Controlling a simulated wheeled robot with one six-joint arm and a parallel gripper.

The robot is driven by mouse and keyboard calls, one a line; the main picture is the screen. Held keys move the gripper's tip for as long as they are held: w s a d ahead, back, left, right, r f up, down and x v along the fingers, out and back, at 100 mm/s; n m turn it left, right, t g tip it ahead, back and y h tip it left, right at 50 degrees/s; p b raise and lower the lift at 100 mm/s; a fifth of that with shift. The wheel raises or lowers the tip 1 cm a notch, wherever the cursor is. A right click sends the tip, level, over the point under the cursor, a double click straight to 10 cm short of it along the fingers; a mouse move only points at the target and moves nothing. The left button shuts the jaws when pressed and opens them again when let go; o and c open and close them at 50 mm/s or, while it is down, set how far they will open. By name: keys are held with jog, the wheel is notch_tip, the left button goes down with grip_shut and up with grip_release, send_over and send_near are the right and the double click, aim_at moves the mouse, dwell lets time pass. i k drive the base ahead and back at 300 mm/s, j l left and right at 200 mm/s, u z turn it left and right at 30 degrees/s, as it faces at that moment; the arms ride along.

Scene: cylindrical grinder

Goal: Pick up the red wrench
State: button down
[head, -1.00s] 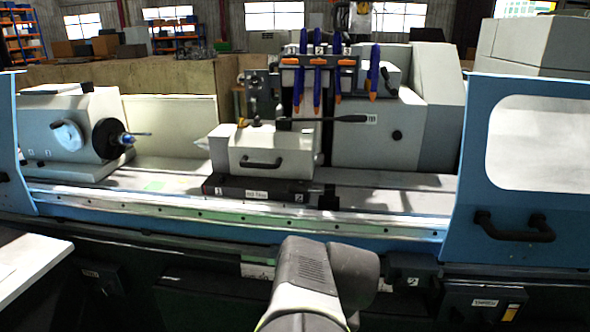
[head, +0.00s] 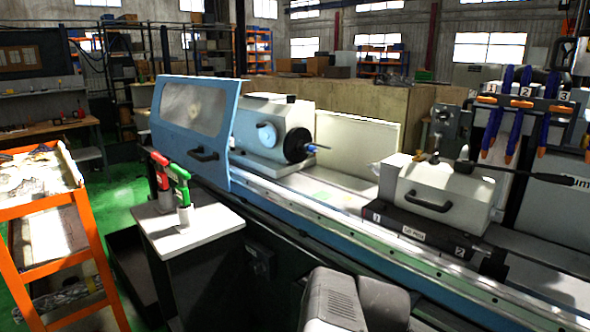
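A red-handled tool (head: 160,170), which looks like the red wrench, stands upright in a pale holder on a small light-topped stand (head: 210,222) left of the grinder. A grey link of my arm shows at the bottom, right of the stand. My gripper is not in view, so I cannot see whether it is open or shut.
The cylindrical grinder (head: 330,205) runs along the right, with its blue guard door (head: 195,120) close behind the tools. An orange-framed rack (head: 85,215) stands at the left. Green floor shows between rack and stand. A dark box (head: 135,265) sits beside the stand.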

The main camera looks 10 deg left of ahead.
aim_at(161, 176)
jog(key=u, duration=1.2)
jog(key=z, duration=2)
jog(key=u, duration=1.85)
